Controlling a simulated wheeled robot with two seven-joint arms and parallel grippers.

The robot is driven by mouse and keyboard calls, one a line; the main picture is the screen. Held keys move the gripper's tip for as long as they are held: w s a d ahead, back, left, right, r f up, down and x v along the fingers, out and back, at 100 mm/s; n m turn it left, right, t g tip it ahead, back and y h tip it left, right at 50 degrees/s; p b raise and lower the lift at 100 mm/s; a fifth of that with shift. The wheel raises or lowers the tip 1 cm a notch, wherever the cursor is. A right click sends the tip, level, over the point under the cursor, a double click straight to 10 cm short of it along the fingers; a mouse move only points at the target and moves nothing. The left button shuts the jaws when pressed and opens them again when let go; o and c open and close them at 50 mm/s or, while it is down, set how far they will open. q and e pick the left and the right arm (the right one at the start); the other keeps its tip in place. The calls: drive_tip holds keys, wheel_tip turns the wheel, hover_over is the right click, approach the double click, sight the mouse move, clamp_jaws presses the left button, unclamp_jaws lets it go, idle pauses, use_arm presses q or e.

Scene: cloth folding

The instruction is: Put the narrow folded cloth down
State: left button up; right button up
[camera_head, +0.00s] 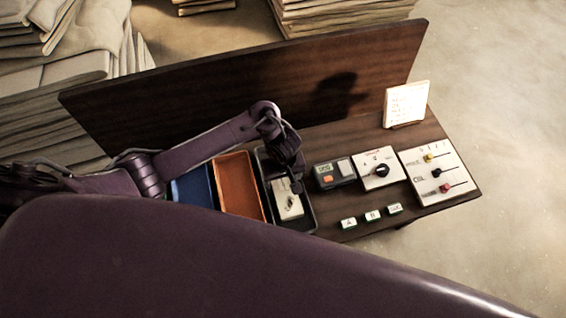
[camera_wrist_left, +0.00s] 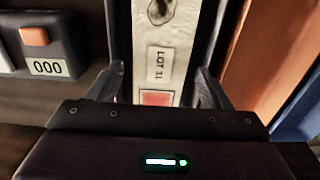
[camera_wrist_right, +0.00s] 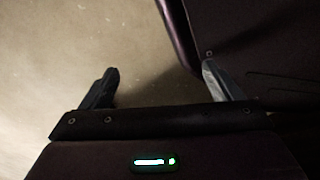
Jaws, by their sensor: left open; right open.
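A narrow pale piece (camera_head: 288,207), which looks like the folded cloth, lies in the dark tray (camera_head: 308,222). In the left wrist view, the cloth (camera_wrist_left: 172,35) bears a "LOT 11" label, a reddish square and a dark mark. My left gripper (camera_head: 294,186) is over the tray at the far part of the cloth. Its fingers (camera_wrist_left: 163,85) are open, one on each side of the cloth; I cannot tell whether they touch it. My right gripper (camera_wrist_right: 160,80) is open and empty, with bare floor behind it. It is hidden in the head view.
An orange tray (camera_head: 238,185) and a blue tray (camera_head: 194,187) stand left of the dark tray. A grey device (camera_head: 334,174), a dial box (camera_head: 377,167), a slider panel (camera_head: 440,175) and small lettered blocks (camera_head: 371,215) are to the right. A board (camera_head: 240,75) backs the table.

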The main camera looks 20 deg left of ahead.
sight(283, 184)
use_arm(q)
wheel_tip(283, 184, up, 4)
drive_tip(key=shift+f+p, duration=0.1)
drive_tip(key=shift+p, duration=0.8)
drive_tip(key=shift+r+p, duration=1.75)
drive_tip(key=shift+r, duration=0.75)
use_arm(e)
drive_tip(key=s+d+r, duration=0.1)
drive_tip(key=s+r, duration=0.2)
drive_tip(key=s, duration=0.3)
drive_tip(key=shift+s, duration=0.2)
drive_tip(key=shift+d, duration=0.1)
